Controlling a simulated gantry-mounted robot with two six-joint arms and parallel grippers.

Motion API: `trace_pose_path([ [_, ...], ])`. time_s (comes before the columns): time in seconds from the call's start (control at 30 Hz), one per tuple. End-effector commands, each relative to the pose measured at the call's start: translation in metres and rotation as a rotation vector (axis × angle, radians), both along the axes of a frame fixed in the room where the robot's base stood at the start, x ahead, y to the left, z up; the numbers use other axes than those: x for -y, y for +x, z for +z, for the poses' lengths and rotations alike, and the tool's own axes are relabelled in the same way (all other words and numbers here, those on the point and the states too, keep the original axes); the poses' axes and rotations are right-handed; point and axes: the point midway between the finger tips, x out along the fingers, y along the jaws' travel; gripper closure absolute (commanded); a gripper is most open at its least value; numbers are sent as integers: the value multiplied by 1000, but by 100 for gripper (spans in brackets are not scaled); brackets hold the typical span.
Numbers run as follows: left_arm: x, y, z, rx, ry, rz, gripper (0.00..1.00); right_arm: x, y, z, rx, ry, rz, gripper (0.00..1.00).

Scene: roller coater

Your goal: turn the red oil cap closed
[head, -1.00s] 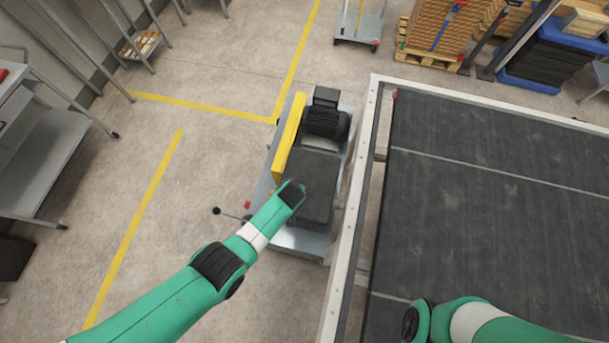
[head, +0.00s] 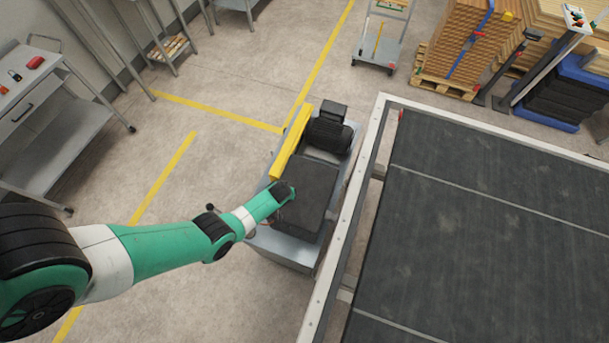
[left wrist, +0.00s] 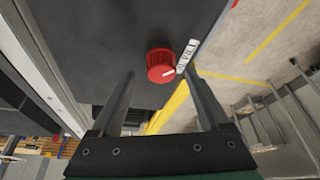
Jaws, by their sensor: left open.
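The red oil cap (left wrist: 160,64) shows in the left wrist view on the dark grey gearbox housing (left wrist: 95,30). It is round with a ridged side and a white mark on its face. A small white label (left wrist: 187,56) with dark lettering, too small to read surely, sits beside it. My left gripper (left wrist: 160,74) is open, its two fingertips on either side of the cap in the picture; I cannot tell whether they touch it. In the head view my left gripper hangs over the left edge of the housing (head: 310,205), and the cap is hidden. My right gripper is out of view.
A black motor (head: 330,134) and a yellow guard (head: 291,146) stand behind the housing. A large dark belt table (head: 480,225) with a pale frame lies close on the right. Floor on the left is open up to a grey metal table (head: 65,130).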

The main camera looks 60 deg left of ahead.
Motion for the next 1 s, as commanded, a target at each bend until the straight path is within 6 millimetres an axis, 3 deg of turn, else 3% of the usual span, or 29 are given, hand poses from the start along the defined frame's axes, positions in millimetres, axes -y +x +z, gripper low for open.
trace_pose_path([
  [0.03, -2, 0, -17, 0, 1, 2, 21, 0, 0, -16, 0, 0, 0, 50],
  [0.13, -4, 2, -25, 2, 1, 2, 21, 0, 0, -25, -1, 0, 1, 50],
  [0.5, -5, 2, -26, 1, 2, 1, 21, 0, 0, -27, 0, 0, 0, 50],
  [0.93, -4, 2, -27, 1, 1, 0, 97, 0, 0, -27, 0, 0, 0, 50],
  [1.0, -4, 2, -27, 1, 1, 0, 100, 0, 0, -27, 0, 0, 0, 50],
])
